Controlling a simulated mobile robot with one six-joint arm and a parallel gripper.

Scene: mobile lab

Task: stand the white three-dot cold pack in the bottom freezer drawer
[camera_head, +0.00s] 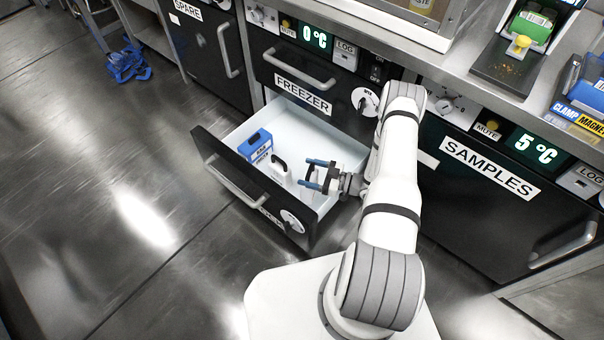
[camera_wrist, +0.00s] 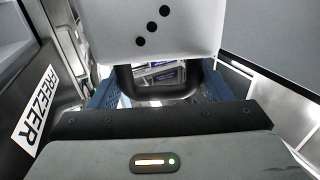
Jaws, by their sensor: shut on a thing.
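The white cold pack (camera_wrist: 160,32) fills the top of the wrist view, its face showing three black dots in a slanting row. Its dark handle (camera_wrist: 158,88) lies between the blue fingers of my gripper (camera_wrist: 160,95), which is shut on it. In the head view my gripper (camera_head: 315,175) is inside the open bottom freezer drawer (camera_head: 233,142), near its right side. A white item with a black handle (camera_head: 279,164) shows left of the fingers there. I cannot tell whether it is the same pack. The pack's lower end is not clear.
A blue labelled pack (camera_head: 258,146) stands in the drawer's left part. The drawer's front panel (camera_head: 240,185) is pulled well out. The closed upper freezer drawer (camera_head: 300,85) is behind, and the SAMPLES unit (camera_head: 490,190) is to the right. The floor at left is mostly clear.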

